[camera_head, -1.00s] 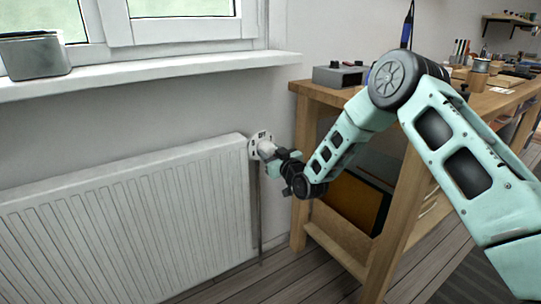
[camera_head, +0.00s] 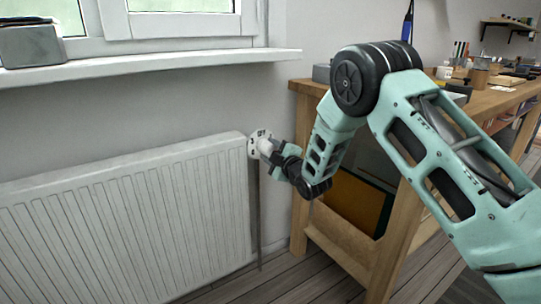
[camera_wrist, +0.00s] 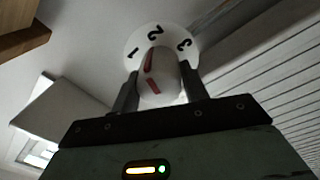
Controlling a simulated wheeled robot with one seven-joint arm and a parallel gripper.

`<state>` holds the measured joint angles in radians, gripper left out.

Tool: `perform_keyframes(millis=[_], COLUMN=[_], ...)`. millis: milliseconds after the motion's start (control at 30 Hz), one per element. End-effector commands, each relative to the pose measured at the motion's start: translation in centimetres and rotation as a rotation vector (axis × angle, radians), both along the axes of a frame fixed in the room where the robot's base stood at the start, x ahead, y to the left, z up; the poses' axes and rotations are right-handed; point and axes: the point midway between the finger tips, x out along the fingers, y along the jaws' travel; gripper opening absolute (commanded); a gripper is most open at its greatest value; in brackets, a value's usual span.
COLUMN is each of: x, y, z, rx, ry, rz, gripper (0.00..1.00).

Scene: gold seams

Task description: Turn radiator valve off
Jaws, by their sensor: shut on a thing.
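The radiator valve is a white knob (camera_wrist: 160,80) with red marks, in front of a white round dial plate (camera_wrist: 176,34) with black 1, 2 and 3. In the wrist view the upper red mark points up, close to the 2. In the head view the dial plate (camera_head: 254,139) stands at the top right corner of the white radiator (camera_head: 120,220). My gripper (camera_wrist: 160,92) is shut on the knob, one finger on each side. In the head view my gripper (camera_head: 272,151) reaches the knob from the right and partly hides it.
A wooden workbench (camera_head: 299,170) stands just right of the valve, close to my arm. A white window sill (camera_head: 150,68) runs above the radiator, with a grey box (camera_head: 32,43) on it. A thin pipe (camera_head: 258,215) runs down below the valve.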

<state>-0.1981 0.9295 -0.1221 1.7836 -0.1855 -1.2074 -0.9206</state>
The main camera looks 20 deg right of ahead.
Motion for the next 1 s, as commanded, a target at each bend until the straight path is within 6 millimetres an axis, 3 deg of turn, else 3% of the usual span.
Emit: perform_keyframes(millis=[1000], x=[0.01], y=[-0.23], z=[-0.12], rx=[-0.922], ry=[-0.297], rz=[-0.002], gripper=[0.21])
